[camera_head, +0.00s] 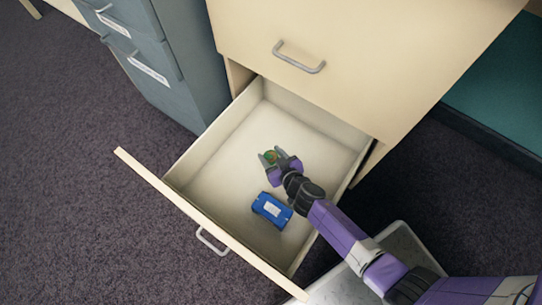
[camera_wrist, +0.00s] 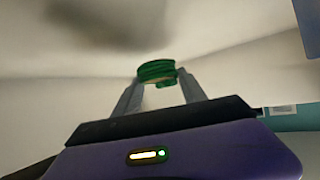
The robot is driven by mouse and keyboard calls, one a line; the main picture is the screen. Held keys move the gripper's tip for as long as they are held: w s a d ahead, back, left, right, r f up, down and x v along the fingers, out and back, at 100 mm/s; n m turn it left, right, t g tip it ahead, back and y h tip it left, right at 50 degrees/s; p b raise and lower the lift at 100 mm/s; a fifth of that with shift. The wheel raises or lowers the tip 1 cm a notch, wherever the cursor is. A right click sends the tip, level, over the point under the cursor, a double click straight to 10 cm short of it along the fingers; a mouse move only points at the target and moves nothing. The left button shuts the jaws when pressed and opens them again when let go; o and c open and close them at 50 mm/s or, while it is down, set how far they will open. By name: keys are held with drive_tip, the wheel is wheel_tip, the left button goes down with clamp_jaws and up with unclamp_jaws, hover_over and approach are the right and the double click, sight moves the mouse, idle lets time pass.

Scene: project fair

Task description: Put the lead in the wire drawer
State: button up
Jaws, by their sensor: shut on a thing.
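The lead is a small green coil (camera_wrist: 157,71) between the two grey fingers of my gripper (camera_wrist: 162,92) in the wrist view. In the head view the green lead (camera_head: 270,156) shows at the tip of my gripper (camera_head: 271,158). My gripper is shut on it. The gripper and lead are over the inside of an open cream drawer (camera_head: 176,197). I cannot tell how high the lead is above the drawer floor. I cannot read a label that marks this as the wire drawer.
A blue box (camera_head: 271,210) with a white label lies in the drawer, near its front. The cream cabinet (camera_head: 360,45) rises behind the drawer. A grey filing cabinet (camera_head: 150,60) stands at left. The drawer's left part and back are clear.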

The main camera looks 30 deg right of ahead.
drive_tip(key=shift+f+b, duration=0.4)
drive_tip(key=shift+b, duration=0.05)
drive_tip(key=shift+f, duration=0.2)
drive_tip(key=o, duration=1.3)
drive_tip(key=shift+o, duration=0.2)
drive_tip(key=shift+r, duration=0.1)
